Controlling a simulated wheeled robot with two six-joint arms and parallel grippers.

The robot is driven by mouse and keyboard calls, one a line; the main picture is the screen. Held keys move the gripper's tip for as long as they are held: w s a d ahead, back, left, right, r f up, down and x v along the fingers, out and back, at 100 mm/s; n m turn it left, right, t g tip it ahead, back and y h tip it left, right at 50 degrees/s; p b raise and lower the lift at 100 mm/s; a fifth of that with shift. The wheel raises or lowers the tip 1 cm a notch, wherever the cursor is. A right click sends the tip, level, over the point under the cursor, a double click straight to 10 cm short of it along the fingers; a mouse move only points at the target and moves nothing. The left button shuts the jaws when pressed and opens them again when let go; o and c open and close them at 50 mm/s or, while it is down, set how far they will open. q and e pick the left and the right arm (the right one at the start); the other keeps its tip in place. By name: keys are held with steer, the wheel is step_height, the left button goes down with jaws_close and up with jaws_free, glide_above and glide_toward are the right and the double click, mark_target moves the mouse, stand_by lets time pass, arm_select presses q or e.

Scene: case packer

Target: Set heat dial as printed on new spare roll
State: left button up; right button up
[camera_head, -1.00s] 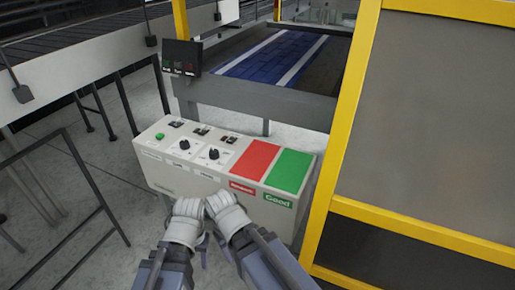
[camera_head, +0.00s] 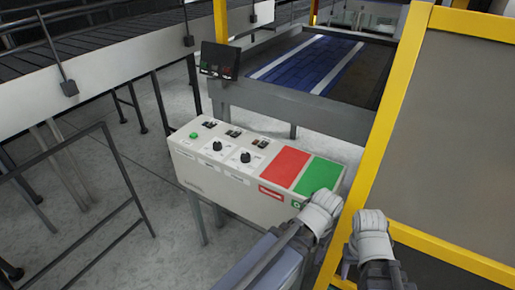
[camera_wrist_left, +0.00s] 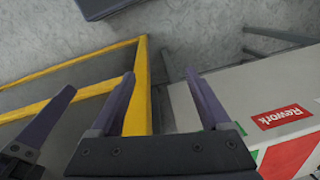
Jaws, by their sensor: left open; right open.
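The white control box (camera_head: 228,190) stands left of centre in the head view. Two black dials, the left dial (camera_head: 217,147) and the right dial (camera_head: 245,157), sit on its top; their labels are too small to read. No spare roll is in view. My left gripper (camera_head: 323,210) is at the box's right front corner, by the green pad; in the left wrist view its fingers (camera_wrist_left: 161,85) are open and empty. My right gripper (camera_head: 372,232) is farther right, before the yellow frame, apart from the box; its fingers are mostly hidden.
A red pad (camera_head: 286,167) and a green pad (camera_head: 319,175) cover the box's right top. A small dark display (camera_head: 219,60) stands behind. A yellow-framed guard (camera_head: 385,120) blocks the right. A railing (camera_head: 110,180) and a conveyor (camera_head: 100,65) are left. Floor left of the box is open.

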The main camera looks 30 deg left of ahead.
arm_select(q)
steer(key=w+a+r+n+p, duration=0.25)
steer(key=a+r+p, duration=0.2)
steer(key=r, duration=0.25)
arm_select(e)
step_height(320, 180, up, 12)
steer(key=p, duration=0.5)
arm_select(q)
step_height(320, 180, up, 5)
steer(key=n+h, duration=0.1)
steer(key=n, duration=1.6)
glide_above(246, 155)
steer(key=shift+s+d+t, duration=0.1)
steer(key=shift+s+t, duration=0.2)
steer(key=shift+t, duration=0.1)
steer(key=shift+a+n, duration=0.25)
steer(key=f+b, duration=0.7)
steer(key=shift+w+d+f+b, duration=0.1)
steer(key=shift+w+f+b, duration=0.1)
steer(key=shift+f+b, duration=0.2)
arm_select(e)
step_height(246, 155, down, 8)
steer(key=shift+r, duration=0.2)
arm_select(q)
steer(key=shift+c, duration=0.2)
jaws_close()
